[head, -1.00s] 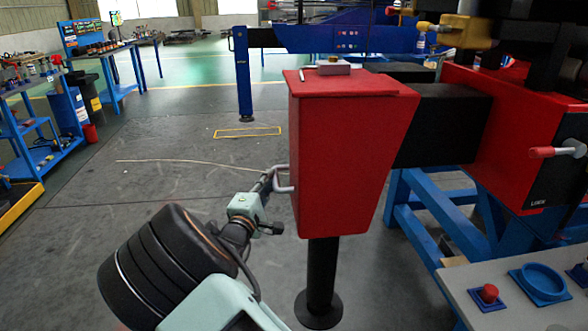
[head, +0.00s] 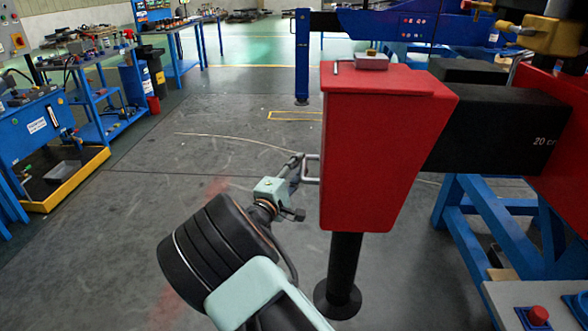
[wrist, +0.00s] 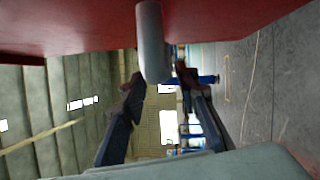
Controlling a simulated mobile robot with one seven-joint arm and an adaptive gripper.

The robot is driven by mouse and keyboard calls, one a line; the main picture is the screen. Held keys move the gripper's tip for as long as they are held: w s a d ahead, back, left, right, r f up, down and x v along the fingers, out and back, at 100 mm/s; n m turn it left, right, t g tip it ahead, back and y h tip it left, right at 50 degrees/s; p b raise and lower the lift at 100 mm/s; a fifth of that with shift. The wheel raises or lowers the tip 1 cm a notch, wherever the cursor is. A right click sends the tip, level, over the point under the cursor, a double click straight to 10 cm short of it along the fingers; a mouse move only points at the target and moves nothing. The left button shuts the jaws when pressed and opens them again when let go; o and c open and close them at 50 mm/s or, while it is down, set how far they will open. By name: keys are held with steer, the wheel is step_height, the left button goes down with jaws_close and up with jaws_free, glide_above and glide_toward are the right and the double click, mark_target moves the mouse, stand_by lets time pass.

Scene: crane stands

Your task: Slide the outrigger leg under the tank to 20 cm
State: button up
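The red tank (head: 375,150) sits at the end of the black outrigger beam (head: 485,130), with a black leg (head: 345,265) and round foot below it. A white "20 c…" mark (head: 543,141) shows on the beam just left of the red housing (head: 558,175), its end cut off by the housing edge. A grey handle (head: 309,168) stands out from the tank's left side. My gripper (head: 297,172) is at that handle. In the wrist view, my fingers (wrist: 159,84) lie on both sides of the grey handle bar (wrist: 151,40) and look closed on it.
A blue trestle (head: 485,225) stands under the beam. A grey panel with a red button (head: 538,316) is at the lower right. A small box (head: 372,62) lies on the tank. Blue workbenches (head: 95,110) stand at the left; the floor between is clear.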

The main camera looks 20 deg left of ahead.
steer(key=s+a+f, duration=0.1)
steer(key=s, duration=1.1)
steer(key=shift+a, duration=0.4)
steer(key=shift+s, duration=0.1)
